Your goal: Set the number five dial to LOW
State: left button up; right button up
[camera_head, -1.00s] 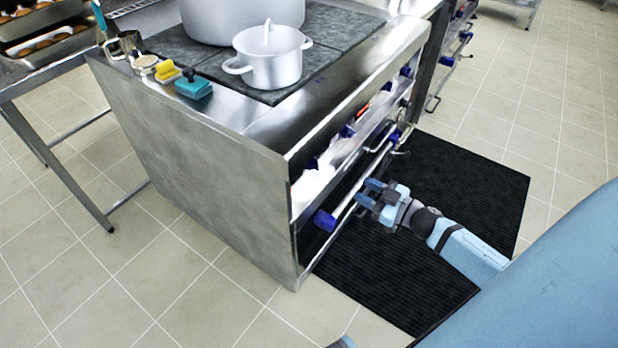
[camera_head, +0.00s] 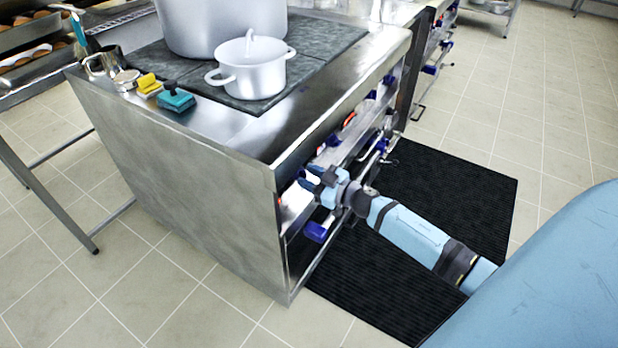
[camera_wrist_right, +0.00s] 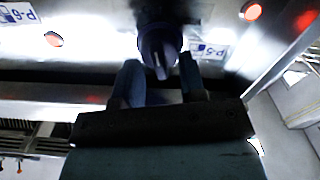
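The dark blue dial (camera_wrist_right: 160,45) shows in the right wrist view on the steel front panel of the stove. A white label (camera_wrist_right: 208,50) beside it appears upside down and seems to read P-5. My right gripper (camera_wrist_right: 160,82) is open, with one finger on each side of the dial's lower end. I cannot tell whether either finger touches it. In the head view my right gripper (camera_head: 316,180) is at the near end of the stove front and hides most of this dial. The dial's setting marks are not readable. My left gripper is not in view.
The oven door rail with a blue end (camera_head: 316,232) lies below my right gripper. Another blue dial (camera_head: 333,140) is farther along the panel. A small white pot (camera_head: 252,78) and a larger pot (camera_head: 215,25) stand on the stove top. A black mat (camera_head: 430,200) covers the floor in front.

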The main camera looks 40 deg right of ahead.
jog(key=shift+w, duration=0.1)
grip_shut()
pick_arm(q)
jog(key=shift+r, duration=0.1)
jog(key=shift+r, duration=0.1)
pick_arm(e)
jog(key=shift+a+n, duration=0.1)
jog(key=shift+n, duration=0.6)
jog(key=n+p, duration=0.1)
jog(key=n, duration=0.6)
jog(key=shift+a+f+n, duration=0.1)
jog(key=shift+f+n, duration=0.05)
jog(key=shift+n, duration=1.05)
